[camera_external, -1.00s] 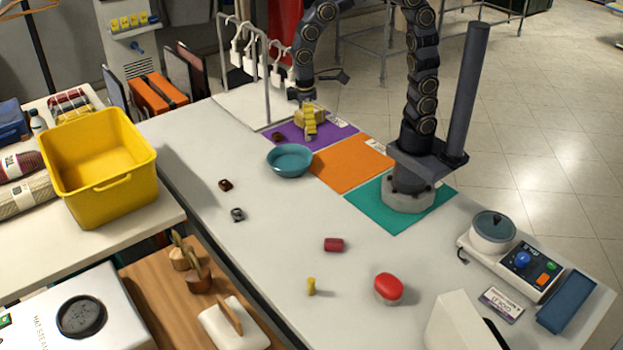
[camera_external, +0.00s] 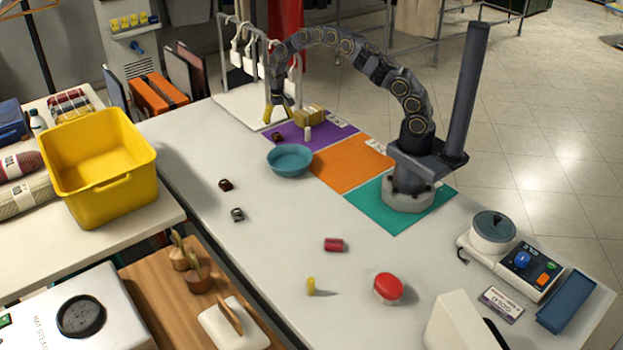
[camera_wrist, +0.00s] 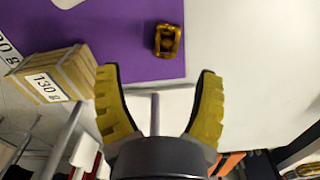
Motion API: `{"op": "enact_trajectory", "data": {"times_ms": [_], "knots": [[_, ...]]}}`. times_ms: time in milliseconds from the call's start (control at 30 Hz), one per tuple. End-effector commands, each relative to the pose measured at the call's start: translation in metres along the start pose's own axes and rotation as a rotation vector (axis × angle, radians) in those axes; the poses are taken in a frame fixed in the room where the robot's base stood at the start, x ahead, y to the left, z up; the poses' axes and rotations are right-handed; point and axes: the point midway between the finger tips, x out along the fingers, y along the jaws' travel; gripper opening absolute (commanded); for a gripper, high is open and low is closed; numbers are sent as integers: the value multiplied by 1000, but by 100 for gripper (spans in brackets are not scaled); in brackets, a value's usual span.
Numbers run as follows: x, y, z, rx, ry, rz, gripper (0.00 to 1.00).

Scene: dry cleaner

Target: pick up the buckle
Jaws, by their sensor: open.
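A small brown-amber piece with openings, buckle-like, lies on the purple mat; it shows in the wrist view (camera_wrist: 167,41) and in the external view (camera_external: 277,137). A similar dark brown piece (camera_external: 225,184) and a dark grey frame-like piece (camera_external: 238,214) lie on the white table. I cannot tell for sure which of them is the buckle. My gripper (camera_external: 276,112) is above the table's far end, near the purple mat. In the wrist view its yellow fingers (camera_wrist: 157,78) are apart with nothing between them, and the amber piece is beyond the fingertips.
A cardboard box marked 130 g (camera_wrist: 52,83) and a small white piece (camera_external: 308,132) stand on the purple mat (camera_external: 335,130). A teal bowl (camera_external: 289,160) sits beside it. A hanger rack (camera_external: 220,55) stands close behind my gripper. The table's middle has free room.

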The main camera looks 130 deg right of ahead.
Motion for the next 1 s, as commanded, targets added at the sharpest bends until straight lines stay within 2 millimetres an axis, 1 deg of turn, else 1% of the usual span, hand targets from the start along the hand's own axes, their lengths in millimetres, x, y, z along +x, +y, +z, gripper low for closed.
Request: {"op": "enact_trajectory", "data": {"times_ms": [100,267,500,600,767,800,867,900,933,967,1000], "knots": [[13,-1,1,-3,-2,2,68],[27,-3,2,-4,-1,1,68],[62,-7,4,-3,-3,2,68],[67,-7,3,-4,-1,0,68],[66,-8,3,-4,0,-2,68],[66,-8,3,-4,0,-2,60],[66,-8,3,-4,0,-2,34],[66,-8,3,-4,0,-2,17],[66,-8,3,-5,0,-2,4],[66,-8,3,-5,0,-2,0],[66,-8,3,-5,0,-1,0]]}}
